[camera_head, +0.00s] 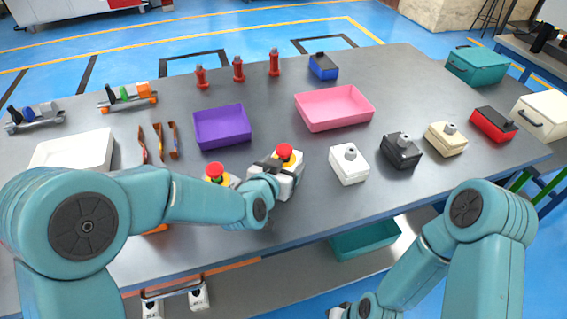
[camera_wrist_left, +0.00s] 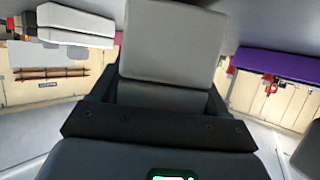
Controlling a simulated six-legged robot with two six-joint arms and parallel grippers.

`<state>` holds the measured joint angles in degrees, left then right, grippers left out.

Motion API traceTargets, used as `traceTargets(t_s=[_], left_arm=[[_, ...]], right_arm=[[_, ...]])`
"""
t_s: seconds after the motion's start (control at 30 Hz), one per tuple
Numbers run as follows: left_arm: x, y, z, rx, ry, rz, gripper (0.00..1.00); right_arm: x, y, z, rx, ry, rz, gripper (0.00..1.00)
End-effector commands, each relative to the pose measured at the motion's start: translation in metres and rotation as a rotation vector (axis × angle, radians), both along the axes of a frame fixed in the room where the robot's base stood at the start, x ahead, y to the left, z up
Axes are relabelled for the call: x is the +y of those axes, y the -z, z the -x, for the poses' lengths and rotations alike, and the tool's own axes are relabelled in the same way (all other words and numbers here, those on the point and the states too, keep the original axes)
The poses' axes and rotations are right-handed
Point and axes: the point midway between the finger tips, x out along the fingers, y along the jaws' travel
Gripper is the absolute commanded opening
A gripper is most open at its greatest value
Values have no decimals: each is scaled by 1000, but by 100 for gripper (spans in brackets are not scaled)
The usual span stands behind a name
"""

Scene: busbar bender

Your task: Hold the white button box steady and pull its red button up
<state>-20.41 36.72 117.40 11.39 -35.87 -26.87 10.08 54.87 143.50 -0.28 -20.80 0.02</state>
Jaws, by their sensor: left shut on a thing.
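The white button box (camera_head: 289,188) stands on the grey table, with its red button (camera_head: 284,151) on a yellow collar on top. My left gripper (camera_head: 272,167) is shut on this box, its dark fingers across the upper part beside the button. In the left wrist view a pale box face (camera_wrist_left: 170,45) fills the space between the dark jaws; the red button does not show there. A second white box with a red button (camera_head: 215,172) stands just left, partly behind my left arm. My right arm is low at the right; its gripper is not clearly seen.
A purple tray (camera_head: 222,128) and a pink tray (camera_head: 334,108) lie behind. A white box with a grey knob (camera_head: 349,165), a black one (camera_head: 400,151) and a cream one (camera_head: 445,139) stand to the right. The table front right of the held box is clear.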

Motion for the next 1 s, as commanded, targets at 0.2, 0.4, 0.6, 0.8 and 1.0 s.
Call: traceTargets(t_s=[0.2, 0.4, 0.6, 0.8, 1.0], left_arm=[[0, -1, -2, -1, 0, 0, 36], [0, 1, -3, -1, 0, 0, 36], [0, 5, -3, -1, 0, 0, 36], [0, 8, -2, 0, 0, 0, 36], [0, 8, -2, 0, 0, 0, 36]], right_arm=[[0, -1, 0, 0, 0, 0, 0], [0, 2, 0, 0, 0, 0, 0], [0, 6, 0, 0, 0, 0, 0], [0, 9, 0, 0, 0, 0, 0], [0, 8, 0, 0, 0, 0, 0]])
